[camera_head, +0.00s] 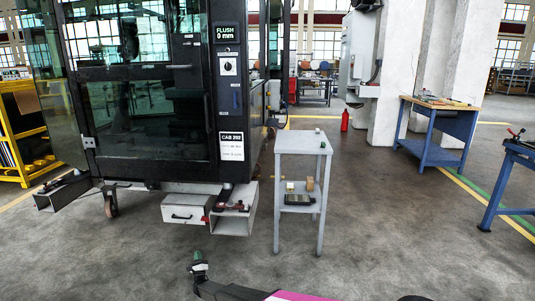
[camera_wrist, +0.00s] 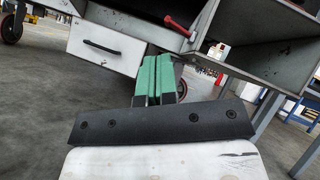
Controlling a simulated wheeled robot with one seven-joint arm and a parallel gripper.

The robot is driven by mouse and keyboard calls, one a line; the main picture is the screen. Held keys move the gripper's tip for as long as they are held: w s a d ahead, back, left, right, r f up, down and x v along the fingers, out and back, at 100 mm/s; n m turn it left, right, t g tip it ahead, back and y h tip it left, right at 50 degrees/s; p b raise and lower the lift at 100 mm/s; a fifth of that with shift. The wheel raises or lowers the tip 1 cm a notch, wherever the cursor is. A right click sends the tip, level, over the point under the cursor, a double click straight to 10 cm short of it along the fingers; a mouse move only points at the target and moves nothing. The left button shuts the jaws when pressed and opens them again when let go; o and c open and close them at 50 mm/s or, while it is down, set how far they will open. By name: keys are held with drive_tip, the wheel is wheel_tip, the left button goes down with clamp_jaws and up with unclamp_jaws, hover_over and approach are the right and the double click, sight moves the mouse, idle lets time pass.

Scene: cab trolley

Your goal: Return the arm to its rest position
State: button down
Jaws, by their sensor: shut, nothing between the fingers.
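My gripper (camera_wrist: 156,80) shows in the wrist view with its two green fingers together and nothing between them. In the head view my gripper (camera_head: 197,256) is low at the bottom centre, above the floor. It is in front of the cab trolley (camera_head: 150,115) and to the left of the grey stand. In the wrist view the white drawer box (camera_wrist: 107,45) under the cab is behind the fingers at left. My arm runs off to the bottom right of the head view.
A grey stand (camera_head: 303,142) with small items on its lower shelf is right of the cab. A blue workbench (camera_head: 437,125) is at the right, another blue table (camera_head: 522,158) at the right edge. A yellow rack (camera_head: 22,128) is at left. The floor between stand and benches is clear.

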drive_tip(key=s+d+r+n+g+h, duration=0.1)
drive_tip(key=d+r+n+g, duration=0.6)
drive_tip(key=d, duration=0.8)
drive_tip(key=d+r+n+g+h, duration=0.1)
drive_tip(key=d+r+n+g, duration=0.3)
drive_tip(key=d+r+n, duration=0.7)
drive_tip(key=s+d+r+n+g+h, duration=0.1)
drive_tip(key=s+d+r+g, duration=0.3)
drive_tip(key=s+d, duration=0.7)
drive_tip(key=s+d+r+n+g+h, duration=0.2)
drive_tip(key=s+d+r+n+g, duration=0.2)
drive_tip(key=s+d, duration=0.7)
drive_tip(key=s+d+r+n+g+h, duration=0.1)
drive_tip(key=s+d+r+g, duration=0.4)
drive_tip(key=s+d, duration=0.6)
drive_tip(key=shift+s+n, duration=0.9)
drive_tip(key=shift+s, duration=0.15)
drive_tip(key=shift+a, duration=0.1)
